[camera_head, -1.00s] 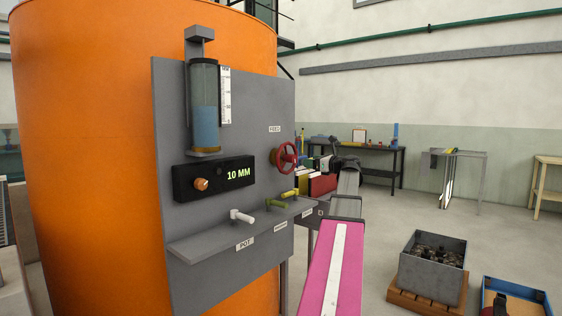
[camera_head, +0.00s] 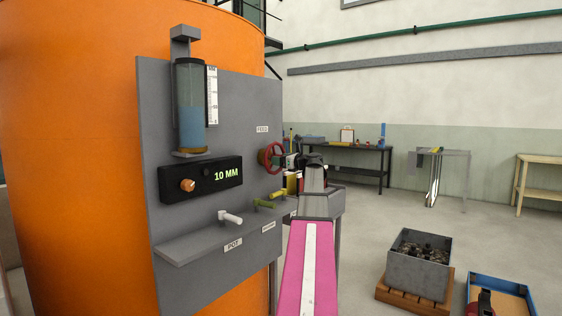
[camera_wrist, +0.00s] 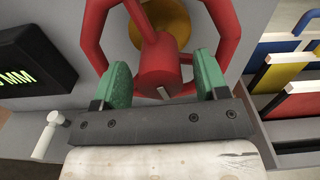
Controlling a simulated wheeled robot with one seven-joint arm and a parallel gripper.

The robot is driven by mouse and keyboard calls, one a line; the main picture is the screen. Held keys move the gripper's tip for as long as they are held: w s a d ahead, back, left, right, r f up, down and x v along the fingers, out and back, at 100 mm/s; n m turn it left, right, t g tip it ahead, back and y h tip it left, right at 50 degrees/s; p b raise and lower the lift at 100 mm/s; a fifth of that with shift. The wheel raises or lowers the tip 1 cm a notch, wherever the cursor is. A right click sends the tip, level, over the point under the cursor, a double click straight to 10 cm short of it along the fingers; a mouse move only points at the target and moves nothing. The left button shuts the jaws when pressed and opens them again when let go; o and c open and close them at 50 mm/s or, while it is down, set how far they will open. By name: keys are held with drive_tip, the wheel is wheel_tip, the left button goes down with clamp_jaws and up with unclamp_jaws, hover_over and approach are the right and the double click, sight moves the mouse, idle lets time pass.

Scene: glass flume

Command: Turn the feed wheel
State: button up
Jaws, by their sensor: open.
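The red feed wheel (camera_head: 271,157) is mounted on the grey panel (camera_head: 236,105), under a small label reading FEED. In the wrist view the wheel (camera_wrist: 231,22) fills the upper middle, with its red hub and a yellow-orange disc behind it. My gripper (camera_wrist: 162,75) has green fingers, spread apart on either side of the hub. The fingers are open, and I cannot tell whether they touch the hub or spokes. In the head view the gripper is largely hidden behind my own arm beside the wheel.
A black display (camera_head: 201,178) reads 10 MM, below a sight glass (camera_head: 190,105) with blue liquid. A white handle (camera_head: 230,217) and an olive handle (camera_head: 264,204) project from the panel above a ledge.

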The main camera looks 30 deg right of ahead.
clamp_jaws()
drive_tip(key=shift+m, duration=0.3)
drive_tip(key=m, duration=0.4)
drive_tip(key=shift+m, duration=2.1)
unclamp_jaws()
